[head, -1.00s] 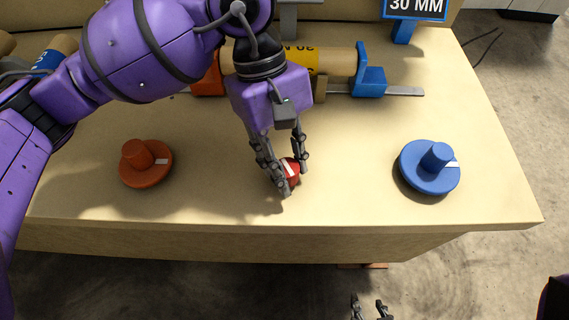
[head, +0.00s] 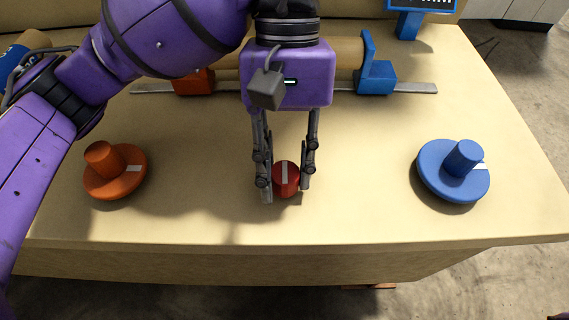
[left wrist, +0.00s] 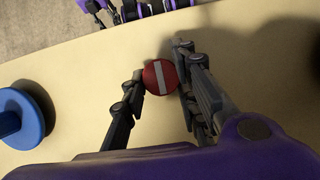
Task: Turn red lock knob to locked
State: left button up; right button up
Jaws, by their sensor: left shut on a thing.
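The red lock knob (head: 286,180) is a small round knob with a white stripe, standing on the bench between the orange and blue dials. In the head view its stripe runs nearly straight from front to back. My left gripper (head: 286,188) comes down from above and is shut on the knob, one finger on each side. The left wrist view shows the knob (left wrist: 160,77) between the fingers, its striped top uncovered. What looks like part of my right gripper (left wrist: 97,10) shows at that view's top edge; its fingers are too cut off to judge.
An orange dial (head: 115,172) stands to the left and a blue dial (head: 453,172) to the right, both clear of the gripper. Behind are a metal rail (head: 415,87), an orange block (head: 194,82) and a blue block (head: 377,77). The bench's front edge (head: 330,243) is close.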

pick_arm(q)
jog(key=shift+s+d, duration=0.1)
jog(key=shift+d, duration=0.1)
jog(key=o, duration=1.1)
jog(key=shift+d, duration=0.1)
jog(key=shift+c, duration=0.2)
jog(key=shift+r, duration=0.1)
jog(key=shift+w+r, duration=0.2)
jog(key=shift+r, duration=0.1)
jog(key=v, duration=1.1)
